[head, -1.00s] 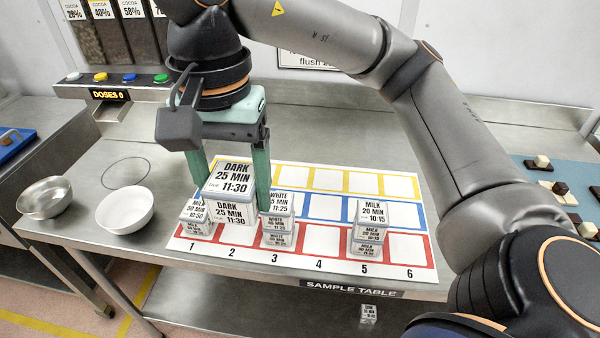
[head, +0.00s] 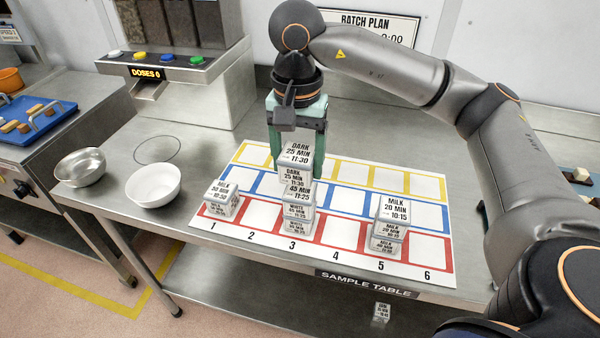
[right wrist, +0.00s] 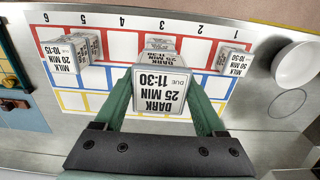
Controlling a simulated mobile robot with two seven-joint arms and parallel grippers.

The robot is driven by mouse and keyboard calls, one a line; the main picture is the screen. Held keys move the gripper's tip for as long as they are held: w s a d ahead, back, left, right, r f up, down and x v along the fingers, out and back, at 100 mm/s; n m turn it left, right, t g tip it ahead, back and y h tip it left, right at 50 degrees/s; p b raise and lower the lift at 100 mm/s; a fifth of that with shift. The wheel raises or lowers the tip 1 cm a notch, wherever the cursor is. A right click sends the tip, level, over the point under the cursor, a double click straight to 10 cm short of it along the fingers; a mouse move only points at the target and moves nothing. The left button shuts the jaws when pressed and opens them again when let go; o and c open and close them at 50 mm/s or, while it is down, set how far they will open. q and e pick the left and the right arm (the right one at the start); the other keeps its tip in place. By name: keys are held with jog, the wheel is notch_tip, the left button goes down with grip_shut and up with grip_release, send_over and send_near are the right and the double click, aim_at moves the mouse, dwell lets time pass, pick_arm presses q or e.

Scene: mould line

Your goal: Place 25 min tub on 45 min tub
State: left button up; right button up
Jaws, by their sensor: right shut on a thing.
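My right gripper (head: 297,158) is shut on the 25 min tub (head: 296,177), a pale box labelled DARK 25 MIN 11:30, held upright. The tub also shows between the fingers in the right wrist view (right wrist: 160,92). The 45 min tub (head: 299,193), labelled 11:25, tops a stack in column 3, red row, of the sample table's mat. The held tub hides part of its top in the head view. The held tub is at or just above the stack; I cannot tell whether they touch. My left gripper is not in view.
A white bowl (head: 152,186) and a steel bowl (head: 80,167) stand left of the mat (head: 345,230). The blue and yellow rows look largely clear.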

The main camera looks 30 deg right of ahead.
aim_at(300, 191)
jog(key=f, duration=0.2)
jog(key=d+f+p, duration=0.1)
jog(key=f, duration=0.1)
jog(key=shift+w+f, duration=0.1)
jog(key=shift+w, duration=0.2)
jog(key=shift+f+b, duration=0.35)
jog(key=o, duration=1.4)
jog(key=shift+r, duration=0.1)
jog(key=shift+o, duration=0.2)
jog(key=shift+r+p, duration=0.2)
jog(key=shift+p, duration=0.15)
notch_tip(300, 191, up, 11)
jog(key=shift+f, duration=0.1)
jog(key=shift+r+p, duration=0.3)
jog(key=shift+r, duration=0.3)
